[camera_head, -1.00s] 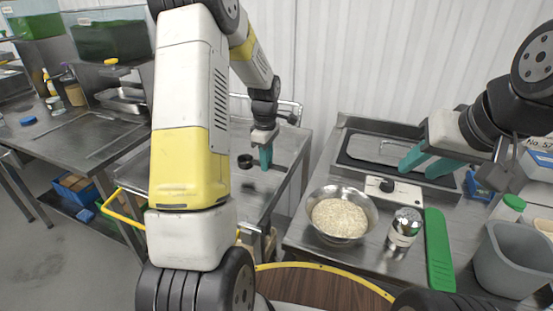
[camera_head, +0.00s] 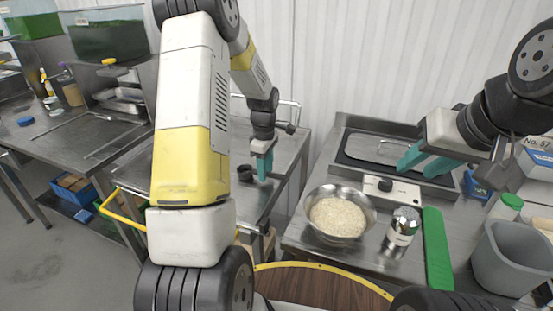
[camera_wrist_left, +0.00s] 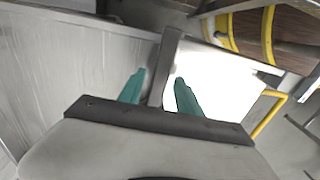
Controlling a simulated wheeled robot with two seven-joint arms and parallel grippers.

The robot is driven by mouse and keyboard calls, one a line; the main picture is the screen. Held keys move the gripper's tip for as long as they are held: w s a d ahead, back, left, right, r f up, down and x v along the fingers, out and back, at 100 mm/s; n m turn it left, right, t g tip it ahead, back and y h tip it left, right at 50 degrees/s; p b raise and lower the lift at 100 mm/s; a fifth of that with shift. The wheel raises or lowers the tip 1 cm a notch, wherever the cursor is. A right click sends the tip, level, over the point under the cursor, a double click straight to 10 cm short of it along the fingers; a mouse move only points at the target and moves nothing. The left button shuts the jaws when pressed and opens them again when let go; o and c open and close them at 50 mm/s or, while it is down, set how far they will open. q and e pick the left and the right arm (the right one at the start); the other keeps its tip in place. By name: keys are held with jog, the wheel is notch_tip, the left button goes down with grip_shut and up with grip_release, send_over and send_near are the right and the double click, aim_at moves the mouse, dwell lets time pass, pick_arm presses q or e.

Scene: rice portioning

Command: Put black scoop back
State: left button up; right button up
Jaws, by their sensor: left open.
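The black scoop (camera_head: 246,173) shows as a small dark cup at the steel table on the left, just left of my left gripper's fingers. Its handle cannot be made out. My left gripper (camera_head: 264,168) points down low over that table, with its teal fingers close beside the scoop. In the left wrist view the fingers (camera_wrist_left: 160,92) are apart, and no scoop can be made out between them.
A steel bowl of rice (camera_head: 338,214) stands on the right counter with a silver-topped shaker (camera_head: 403,227), a green board (camera_head: 437,250) and a grey bin (camera_head: 505,258). A gap separates the two tables.

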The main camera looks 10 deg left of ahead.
pick_arm(q)
notch_tip(320, 180, up, 12)
jog(key=s+d+r+m+t+h, duration=0.1)
jog(key=s+d+r+m+t, duration=0.2)
jog(key=s+r+m, duration=0.6)
jog(key=s+d+r+m+t, duration=0.1)
jog(key=s+m, duration=0.3)
jog(key=s, duration=0.4)
jog(key=s+d+r+m+t+h, duration=0.1)
jog(key=s+r+m, duration=0.3)
jog(key=s, duration=0.4)
jog(key=shift+s+d+t, duration=0.25)
jog(key=shift+d+t, duration=0.35)
jog(key=shift+d, duration=0.3)
jog(key=shift+c, duration=0.5)
